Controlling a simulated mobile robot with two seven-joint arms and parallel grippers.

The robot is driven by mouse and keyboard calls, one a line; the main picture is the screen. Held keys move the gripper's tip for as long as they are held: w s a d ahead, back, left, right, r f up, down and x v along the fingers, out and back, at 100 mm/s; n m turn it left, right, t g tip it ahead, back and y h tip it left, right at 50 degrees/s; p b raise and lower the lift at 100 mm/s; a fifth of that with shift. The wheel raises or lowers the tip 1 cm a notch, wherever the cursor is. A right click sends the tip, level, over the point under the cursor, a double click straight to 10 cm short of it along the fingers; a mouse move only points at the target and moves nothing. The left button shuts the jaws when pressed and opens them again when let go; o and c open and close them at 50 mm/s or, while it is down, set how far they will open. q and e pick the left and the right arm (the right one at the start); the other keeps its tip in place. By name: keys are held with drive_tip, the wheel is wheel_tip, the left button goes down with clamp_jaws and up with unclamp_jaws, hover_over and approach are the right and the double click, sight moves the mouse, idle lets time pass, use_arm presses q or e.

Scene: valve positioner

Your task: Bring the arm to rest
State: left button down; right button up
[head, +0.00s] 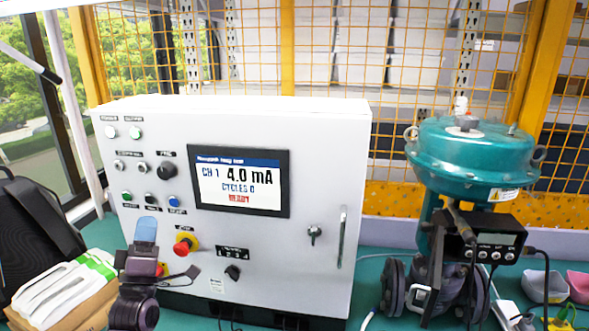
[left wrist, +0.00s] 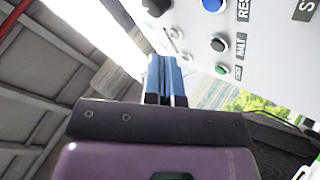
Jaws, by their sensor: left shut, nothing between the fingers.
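My left gripper (head: 146,230) is in front of the lower left of the grey control cabinet (head: 300,140), left of the red emergency stop button (head: 183,247). Its blue fingers are shut with nothing between them, and they also show in the left wrist view (left wrist: 166,78). In that view the cabinet's buttons appear at the upper right, apart from the fingertips. The cabinet's screen (head: 239,180) reads CH 1 4.0 mA and CYCLES 0. The teal valve actuator (head: 470,155) with its black positioner (head: 485,240) stands on the right. My right gripper is not in view.
A cardboard box (head: 75,305) with white and green items sits at the lower left, beside a black backpack (head: 35,235). A yellow mesh fence (head: 290,45) stands behind the cabinet. Small cups (head: 545,285) and cables lie at the right. Some green table top (head: 375,275) is bare between cabinet and valve.

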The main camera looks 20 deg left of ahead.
use_arm(q)
drive_tip(key=s+d+f+m+g+h, duration=0.2)
drive_tip(key=s+d+f+m+g, duration=0.15)
drive_tip(key=f, duration=0.55)
drive_tip(key=s+d+f+m+g+h, duration=0.25)
drive_tip(key=d+f+m, duration=0.2)
drive_tip(key=f, duration=0.35)
drive_tip(key=s+d+f+m+g+h, duration=0.2)
drive_tip(key=d+f+m+g+h, duration=0.15)
drive_tip(key=f, duration=0.55)
drive_tip(key=s+d+f+m+g, duration=0.4)
drive_tip(key=s+f+m, duration=0.1)
drive_tip(key=s+f, duration=0.3)
drive_tip(key=shift+s+f, duration=0.25)
drive_tip(key=shift+f, duration=0.15)
drive_tip(key=shift+d+g, duration=0.1)
drive_tip(key=shift+g, duration=0.15)
